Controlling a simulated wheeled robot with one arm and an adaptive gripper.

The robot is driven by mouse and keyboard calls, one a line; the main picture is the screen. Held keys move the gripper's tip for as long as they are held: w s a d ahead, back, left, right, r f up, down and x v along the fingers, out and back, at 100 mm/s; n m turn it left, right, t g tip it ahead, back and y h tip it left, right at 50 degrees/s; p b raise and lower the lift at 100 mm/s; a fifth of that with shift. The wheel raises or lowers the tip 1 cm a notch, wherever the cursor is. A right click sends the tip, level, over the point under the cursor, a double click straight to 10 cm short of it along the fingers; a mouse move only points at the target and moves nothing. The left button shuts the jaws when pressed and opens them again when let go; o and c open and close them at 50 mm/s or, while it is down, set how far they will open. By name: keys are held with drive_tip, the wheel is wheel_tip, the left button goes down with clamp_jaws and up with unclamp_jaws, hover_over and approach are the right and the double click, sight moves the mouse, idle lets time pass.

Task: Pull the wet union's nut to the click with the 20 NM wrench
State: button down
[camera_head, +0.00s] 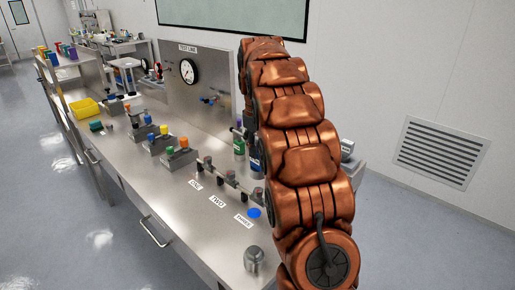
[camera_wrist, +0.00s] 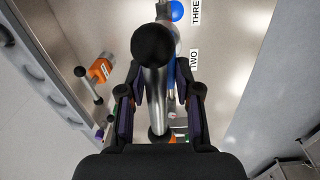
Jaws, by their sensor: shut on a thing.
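My gripper (camera_wrist: 160,112) is shut on a tool with a silver shaft (camera_wrist: 153,88) and a black ball end (camera_wrist: 152,45), which I take to be the wrench; no torque marking is readable on it. Orange shows low between the fingers. In the head view my arm hides the gripper and tool. Three pipe unions stand in a row on the bench: one by label ONE (camera_head: 206,162), one by TWO (camera_head: 231,178), one by THREE (camera_head: 257,194). I cannot tell which is wet. In the wrist view the tool partly covers the row beside label TWO (camera_wrist: 194,58).
A blue disc (camera_head: 254,212) lies by label THREE (camera_head: 243,221). Grey blocks with coloured tops, one orange (camera_head: 183,143), stand left of the row. Bottles (camera_head: 239,143) stand behind it. A metal knob-like piece (camera_head: 254,259) is near the front. The front left bench is clear.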

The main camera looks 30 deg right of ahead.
sight(258, 169)
drive_tip(key=shift+f+b, duration=2.15)
drive_tip(key=shift+f, duration=1.8)
drive_tip(key=shift+f+m+b, duration=0.1)
drive_tip(key=shift+m+b, duration=0.95)
drive_tip(key=shift+m, duration=1.65)
drive_tip(key=shift+m+g+b, duration=0.3)
drive_tip(key=shift+m+b, duration=0.45)
drive_tip(key=shift+m, duration=1.75)
drive_tip(key=shift+r+p, duration=1.6)
drive_tip(key=shift+r, duration=2)
drive_tip(key=shift+a, duration=0.1)
